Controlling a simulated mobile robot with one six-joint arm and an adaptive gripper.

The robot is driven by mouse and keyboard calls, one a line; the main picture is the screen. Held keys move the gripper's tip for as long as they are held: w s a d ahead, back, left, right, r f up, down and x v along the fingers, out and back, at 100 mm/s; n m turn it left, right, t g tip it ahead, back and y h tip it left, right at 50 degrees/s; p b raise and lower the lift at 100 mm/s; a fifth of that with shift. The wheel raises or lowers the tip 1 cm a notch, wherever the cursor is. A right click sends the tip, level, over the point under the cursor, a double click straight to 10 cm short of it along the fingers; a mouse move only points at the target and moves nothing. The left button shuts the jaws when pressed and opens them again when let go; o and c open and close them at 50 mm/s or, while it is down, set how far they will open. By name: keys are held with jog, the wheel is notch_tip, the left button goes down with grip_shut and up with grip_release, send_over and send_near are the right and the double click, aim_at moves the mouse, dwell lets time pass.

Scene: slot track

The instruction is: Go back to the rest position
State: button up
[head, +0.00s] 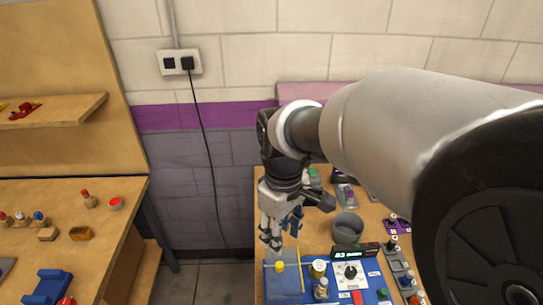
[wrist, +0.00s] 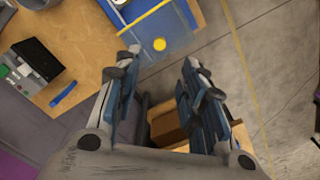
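My gripper (head: 272,240) hangs down near the left edge of the right-hand wooden table (head: 318,232) in the head view. In the wrist view my gripper (wrist: 158,62) shows two blue-padded fingers spread apart, with nothing between them. A blue board (head: 284,285) with a yellow knob (head: 280,266) lies at the table's near left. The board (wrist: 172,18) and the knob (wrist: 160,44) also show beyond the fingertips in the wrist view. My fingers look apart from the knob.
A grey cup (head: 347,226), a dial panel (head: 350,273) and several small devices crowd the right-hand table. A left wooden bench (head: 60,215) holds small parts. A floor gap (head: 205,268) separates the two. A wall socket (head: 180,62) has a hanging black cable.

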jog(key=s+d+r+m+t, duration=0.2)
jog(key=s+d+m, duration=0.2)
jog(key=s, duration=0.3)
jog(key=s+d+r+m+t, duration=0.2)
jog(key=s+d+m, duration=0.3)
jog(key=s, duration=0.3)
jog(key=shift+d+r+t, duration=0.3)
jog(key=shift+d+r, duration=0.1)
jog(key=shift+r, duration=0.35)
